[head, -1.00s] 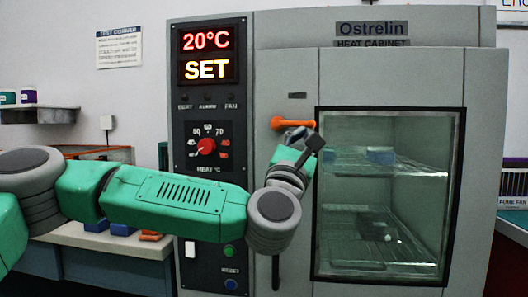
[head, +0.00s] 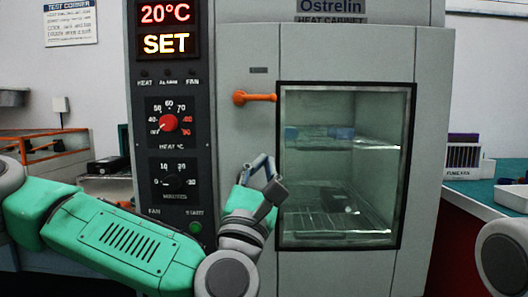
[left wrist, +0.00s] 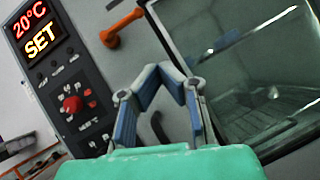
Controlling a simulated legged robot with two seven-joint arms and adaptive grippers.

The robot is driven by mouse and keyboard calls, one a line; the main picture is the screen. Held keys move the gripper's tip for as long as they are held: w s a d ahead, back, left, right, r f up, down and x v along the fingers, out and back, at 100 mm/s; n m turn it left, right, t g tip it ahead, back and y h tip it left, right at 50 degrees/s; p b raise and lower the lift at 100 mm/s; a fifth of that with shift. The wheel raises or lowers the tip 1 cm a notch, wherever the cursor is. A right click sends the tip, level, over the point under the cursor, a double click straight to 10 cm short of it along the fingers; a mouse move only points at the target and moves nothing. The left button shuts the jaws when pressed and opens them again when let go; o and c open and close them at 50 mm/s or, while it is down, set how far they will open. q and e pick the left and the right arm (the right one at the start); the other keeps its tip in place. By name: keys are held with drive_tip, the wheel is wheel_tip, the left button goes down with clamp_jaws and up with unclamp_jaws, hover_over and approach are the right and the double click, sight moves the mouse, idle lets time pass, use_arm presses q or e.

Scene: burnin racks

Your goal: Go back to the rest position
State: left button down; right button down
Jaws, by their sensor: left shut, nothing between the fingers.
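My left gripper (head: 262,178) is in front of the heat cabinet's door, below the orange door handle (head: 254,97) and apart from it. It is shut and empty. In the left wrist view its blue-and-grey fingers (left wrist: 161,78) come together at the tips in front of the cabinet. My green left arm reaches in from the lower left of the head view. My right gripper is out of view; only a grey part of my right arm shows at the lower right edge.
The grey heat cabinet (head: 350,51) fills the middle, its door closed. Blue items stand on a shelf behind its window (head: 345,165). The control panel (head: 171,78) shows 20°C and SET. A bench (head: 463,193) with a white-fronted rack (head: 461,158) is at right.

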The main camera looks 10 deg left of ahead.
use_arm(q)
drive_tip(key=shift+a+f, duration=0.1)
drive_tip(key=s+d+f+m+g+h, duration=0.1)
drive_tip(key=d+f+m+g+h, duration=0.1)
drive_tip(key=d+f+m, duration=0.3)
drive_tip(key=s+f+m+g+h, duration=0.1)
drive_tip(key=f+m+g+h, duration=0.2)
drive_tip(key=f, duration=0.5)
drive_tip(key=s+f+m+g, duration=0.4)
drive_tip(key=s+f+m, duration=0.1)
drive_tip(key=f, duration=0.7)
drive_tip(key=s+f+m+g, duration=0.4)
drive_tip(key=f+m, duration=0.2)
drive_tip(key=f, duration=0.6)
drive_tip(key=s+a+f+m+g+y, duration=0.4)
drive_tip(key=s+a+f+m+g, duration=0.3)
drive_tip(key=s+a+f, duration=0.7)
drive_tip(key=s+a+f+m+g+y, duration=0.35)
drive_tip(key=s+a, duration=0.55)
drive_tip(key=a, duration=0.3)
wheel_tip(320, 180, up, 13)
drive_tip(key=p, duration=1.3)
drive_tip(key=shift+a+m+y+p, duration=0.3)
drive_tip(key=shift+a+m+y, duration=0.05)
drive_tip(key=shift+y, duration=0.1)
